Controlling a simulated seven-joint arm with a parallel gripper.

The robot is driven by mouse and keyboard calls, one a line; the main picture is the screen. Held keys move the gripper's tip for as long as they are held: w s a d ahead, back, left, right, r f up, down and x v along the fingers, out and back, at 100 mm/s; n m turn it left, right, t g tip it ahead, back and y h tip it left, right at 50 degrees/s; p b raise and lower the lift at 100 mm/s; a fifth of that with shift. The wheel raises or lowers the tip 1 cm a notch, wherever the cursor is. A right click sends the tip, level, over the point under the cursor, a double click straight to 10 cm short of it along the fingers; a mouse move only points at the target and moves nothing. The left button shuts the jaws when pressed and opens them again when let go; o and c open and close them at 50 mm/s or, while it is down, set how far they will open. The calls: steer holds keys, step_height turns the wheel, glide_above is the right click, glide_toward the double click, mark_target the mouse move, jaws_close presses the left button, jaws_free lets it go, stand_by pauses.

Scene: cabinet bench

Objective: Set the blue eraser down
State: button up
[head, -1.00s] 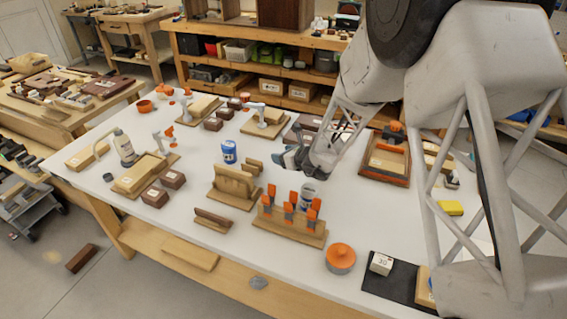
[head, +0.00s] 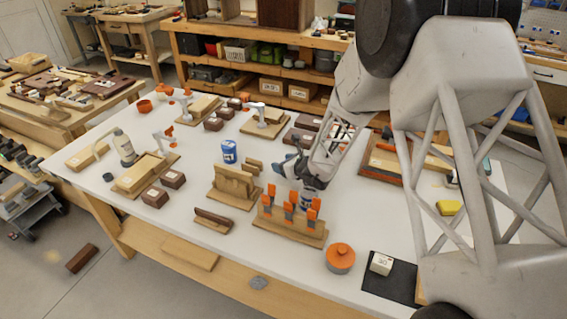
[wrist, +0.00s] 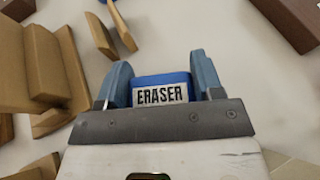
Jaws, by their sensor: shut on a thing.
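The blue eraser (wrist: 161,80) sits between the two blue-grey fingers of my gripper (wrist: 160,75) in the wrist view. Its white label reading ERASER faces the camera. My gripper is shut on it, with a finger at each side. In the head view my gripper (head: 288,168) is over the white bench top (head: 185,235), just right of the wooden stand and behind the orange-handled rack. The eraser is hard to tell from the fingers there. I cannot tell whether its underside touches the bench.
A wooden stand (head: 235,185) and thin upright boards (wrist: 105,33) are close on the left. A rack with orange handles (head: 290,225) is in front, and a blue can (head: 229,152) stands at left. The wrist view shows bare white surface beyond the eraser.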

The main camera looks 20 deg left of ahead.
steer(key=shift+f, duration=0.4)
steer(key=o, duration=0.9)
steer(key=shift+r, duration=0.15)
steer(key=shift+r, duration=0.45)
steer(key=shift+d+r, duration=0.15)
steer(key=shift+d, duration=0.1)
steer(key=shift+v, duration=5.75)
steer(key=shift+s, duration=0.1)
